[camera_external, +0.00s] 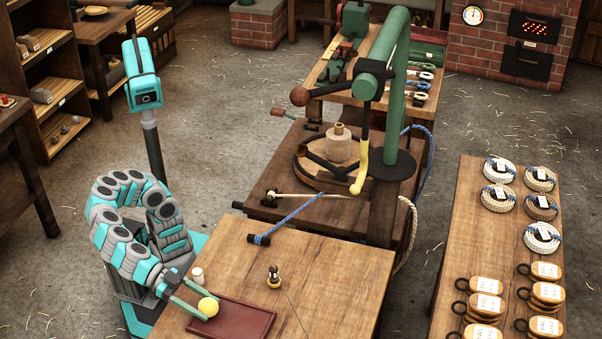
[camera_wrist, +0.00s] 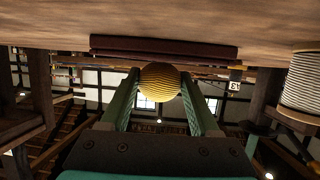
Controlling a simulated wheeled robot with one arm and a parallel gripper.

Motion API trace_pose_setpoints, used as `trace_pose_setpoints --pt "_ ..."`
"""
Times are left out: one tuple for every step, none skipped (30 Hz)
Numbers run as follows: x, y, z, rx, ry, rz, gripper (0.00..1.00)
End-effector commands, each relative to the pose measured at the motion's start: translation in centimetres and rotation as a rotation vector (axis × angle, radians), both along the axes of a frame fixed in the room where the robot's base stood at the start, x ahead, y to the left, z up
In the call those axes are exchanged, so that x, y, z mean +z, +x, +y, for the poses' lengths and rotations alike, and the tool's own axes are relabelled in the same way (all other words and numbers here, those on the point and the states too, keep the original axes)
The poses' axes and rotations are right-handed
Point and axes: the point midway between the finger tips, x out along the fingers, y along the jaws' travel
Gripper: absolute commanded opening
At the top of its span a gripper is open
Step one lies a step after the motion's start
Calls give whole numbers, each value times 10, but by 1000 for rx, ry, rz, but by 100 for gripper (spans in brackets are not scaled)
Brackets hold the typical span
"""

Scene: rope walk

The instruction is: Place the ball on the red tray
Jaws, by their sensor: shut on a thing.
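The yellow ball (camera_external: 208,307) is between the fingers of my gripper (camera_external: 192,297) at the left end of the red tray. My gripper is shut on the ball. The dark red tray (camera_external: 245,322) lies flat on the wooden table near its front edge. In the wrist view the ball (camera_wrist: 160,82) sits between the two green fingertips (camera_wrist: 160,90), and the tray's edge (camera_wrist: 165,46) shows beyond it. I cannot tell whether the ball touches the tray.
A white spool (camera_external: 197,275) stands on the table (camera_external: 340,270) just behind my gripper; it looks large in the wrist view (camera_wrist: 300,85). A blue rope (camera_external: 290,218) runs to the machine behind.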

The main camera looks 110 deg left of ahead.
Motion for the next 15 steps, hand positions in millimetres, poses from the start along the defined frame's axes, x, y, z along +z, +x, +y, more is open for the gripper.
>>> trace_pose_setpoints --pt "-5 -1 0 -1 1 -1 8" --pt "-6 -1 -1 -3 0 -1 8" --pt "-6 -1 -1 -4 -2 -2 8" --pt "-6 -1 -1 -4 -2 -2 8" --pt "-6 -1 -1 -3 -2 -2 8" --pt "-6 -1 -1 -3 -2 -2 8" --pt "-6 -1 -1 -3 -2 -2 8" --pt "-6 -1 -1 -3 -2 -2 8" --pt "-6 -1 -1 -3 -2 -2 8" --pt "-7 -1 -1 -3 -2 -2 8" --pt "-7 -1 -1 -2 -2 -2 8" --pt "-9 0 -1 -2 -2 -2 8" --pt "-9 0 -1 -2 -2 -2 8" --pt "-10 -1 -1 -2 -2 -2 8" --pt "-9 0 -1 -2 -2 -2 66"
